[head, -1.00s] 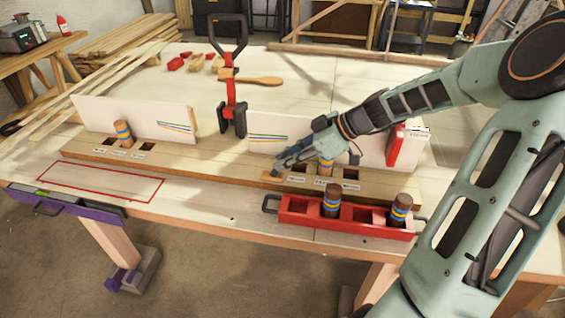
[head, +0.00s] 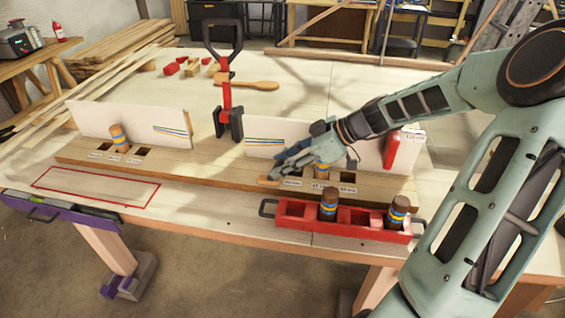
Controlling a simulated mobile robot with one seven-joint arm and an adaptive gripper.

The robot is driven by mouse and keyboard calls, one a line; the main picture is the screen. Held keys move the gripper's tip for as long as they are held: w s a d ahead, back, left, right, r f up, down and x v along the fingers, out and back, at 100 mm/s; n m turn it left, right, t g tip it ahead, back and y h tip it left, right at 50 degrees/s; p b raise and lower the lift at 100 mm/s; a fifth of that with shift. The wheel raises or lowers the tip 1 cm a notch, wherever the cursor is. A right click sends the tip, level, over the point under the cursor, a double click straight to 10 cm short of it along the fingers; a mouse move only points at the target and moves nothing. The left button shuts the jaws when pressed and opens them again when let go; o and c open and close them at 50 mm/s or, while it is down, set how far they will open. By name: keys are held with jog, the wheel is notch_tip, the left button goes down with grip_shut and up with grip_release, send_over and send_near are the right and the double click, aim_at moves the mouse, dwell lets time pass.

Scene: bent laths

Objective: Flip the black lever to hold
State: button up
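A red upright tool (head: 227,95) with a black loop handle on top and a black foot stands between the two white panels. I cannot tell whether any part of it is the black lever, and no other lever stands out. My gripper (head: 278,171) reaches in from the right, low over the left end of the right-hand labelled section of the wooden rail (head: 215,176). A small tan piece lies just below its fingertips. I cannot tell whether the gripper touches it, and the finger gap is too small to read. My wrist partly hides the right white panel (head: 262,132).
Brown cylinders with blue and yellow bands stand in the rail and in the red tray (head: 361,218) in front. A left white panel (head: 125,120), a wooden mallet (head: 250,84) and a red-outlined area (head: 95,187) are on the bench.

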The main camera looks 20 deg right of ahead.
jog(key=v, duration=1.2)
